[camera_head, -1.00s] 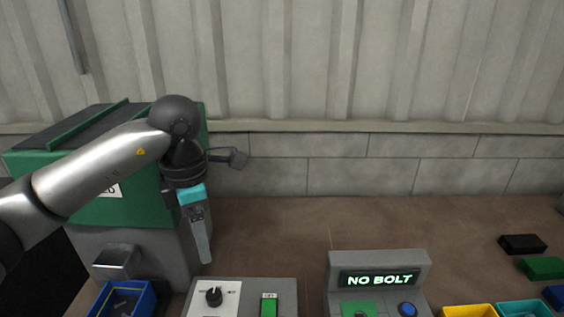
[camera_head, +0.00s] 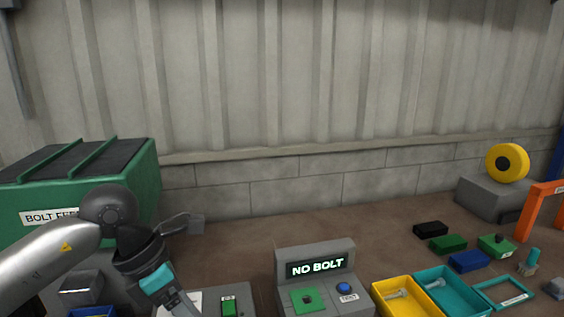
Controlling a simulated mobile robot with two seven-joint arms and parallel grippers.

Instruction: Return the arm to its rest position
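My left arm comes in from the left edge, in front of the green bolt feeder (camera_head: 140,178). Its wrist is dark with a teal band, and the gripper (camera_head: 182,308) points down and right. The fingertips are cut off at the bottom edge, so I cannot tell whether it is open or shut. My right arm and gripper are not in view.
A grey tester (camera_head: 316,248) reading "NO BOLT" stands at the bottom middle. Right of it are a yellow bin (camera_head: 384,301) and a teal bin (camera_head: 440,291), each with a bolt. Several coloured blocks, an orange frame (camera_head: 533,205) and a yellow roll (camera_head: 507,162) lie farther right.

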